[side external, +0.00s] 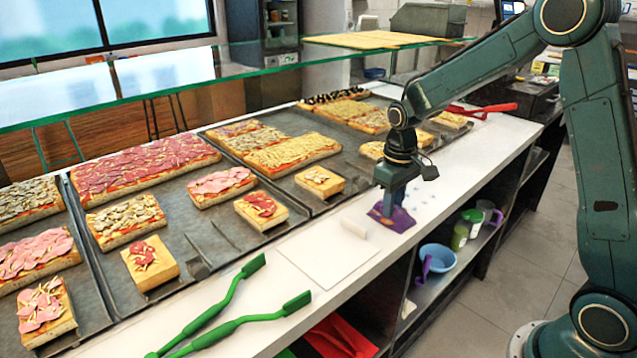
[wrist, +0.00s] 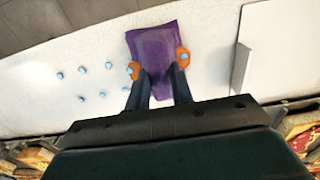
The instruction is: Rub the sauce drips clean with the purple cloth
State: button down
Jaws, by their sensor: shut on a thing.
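The purple cloth (side external: 398,220) lies on the white counter, under my gripper (side external: 391,208). In the wrist view the cloth (wrist: 153,42) is spread flat, with its near part between my fingers. My gripper (wrist: 159,82) points down and is shut on the cloth. Orange patches show at both fingertips; I cannot tell what they are. Several small pale-blue dots (wrist: 82,69) lie on the counter left of the cloth in the wrist view. They show faintly behind my gripper in the side view (side external: 424,187). No red drips are plain to see.
A white board (side external: 328,254) with a raised edge lies beside the cloth. Green tongs (side external: 215,315) lie in front and red tongs (side external: 482,110) at the back. Pizza trays (side external: 205,228) fill the left side, below a glass shelf (side external: 150,82). A blue bowl (side external: 437,258) stands on the shelf below.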

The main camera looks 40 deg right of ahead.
jog(key=shift+a, duration=1.7)
jog(key=shift+d, duration=9.9)
jog(key=shift+d+r, duration=0.15)
jog(key=shift+d, duration=0.05)
notch_tip(320, 180, up, 8)
